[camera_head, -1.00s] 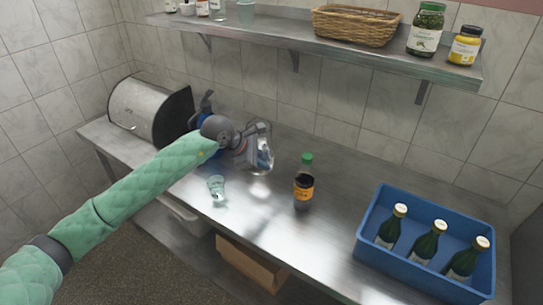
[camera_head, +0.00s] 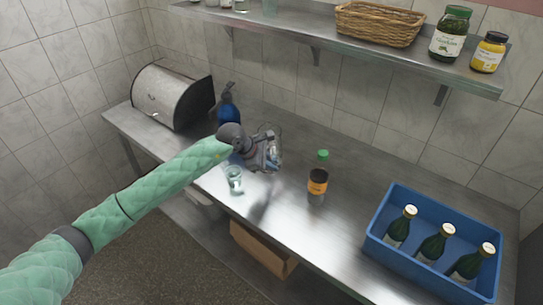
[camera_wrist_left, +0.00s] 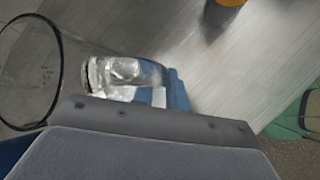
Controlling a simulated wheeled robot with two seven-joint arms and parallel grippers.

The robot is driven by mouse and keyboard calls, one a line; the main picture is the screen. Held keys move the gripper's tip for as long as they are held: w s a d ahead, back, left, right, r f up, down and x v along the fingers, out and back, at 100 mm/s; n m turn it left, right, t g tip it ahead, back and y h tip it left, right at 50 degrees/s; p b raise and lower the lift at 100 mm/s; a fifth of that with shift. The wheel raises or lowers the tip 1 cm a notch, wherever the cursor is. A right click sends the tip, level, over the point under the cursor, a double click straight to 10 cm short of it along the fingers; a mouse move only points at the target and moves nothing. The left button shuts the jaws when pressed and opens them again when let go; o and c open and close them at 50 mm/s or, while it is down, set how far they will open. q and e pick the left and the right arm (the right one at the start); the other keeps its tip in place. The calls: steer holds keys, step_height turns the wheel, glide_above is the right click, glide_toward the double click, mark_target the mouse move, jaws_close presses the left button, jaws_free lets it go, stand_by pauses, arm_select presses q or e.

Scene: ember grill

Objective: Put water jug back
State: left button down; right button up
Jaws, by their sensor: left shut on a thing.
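The clear glass water jug (camera_head: 274,147) is held by my left gripper (camera_head: 260,154) above the steel counter, in front of the back wall. In the head view the gripper covers much of the jug. In the left wrist view the jug (camera_wrist_left: 70,70) shows at the left, with its dark round rim and clear wall; a grey part of my gripper crosses the bottom of that view. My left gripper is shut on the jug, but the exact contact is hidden. My right gripper is in neither view.
A drinking glass (camera_head: 234,180) stands below the gripper. A blue bottle (camera_head: 228,106) and a bread box (camera_head: 172,95) are behind it. A green-capped bottle (camera_head: 318,180) and a blue crate (camera_head: 385,235) with green bottles stand right. A shelf (camera_head: 330,45) runs above.

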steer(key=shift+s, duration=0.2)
arm_select(q)
steer(key=shift+f, duration=0.1)
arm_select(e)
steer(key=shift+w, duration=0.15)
arm_select(q)
steer(key=c, duration=1.4)
jaws_free()
steer(key=shift+f, duration=0.1)
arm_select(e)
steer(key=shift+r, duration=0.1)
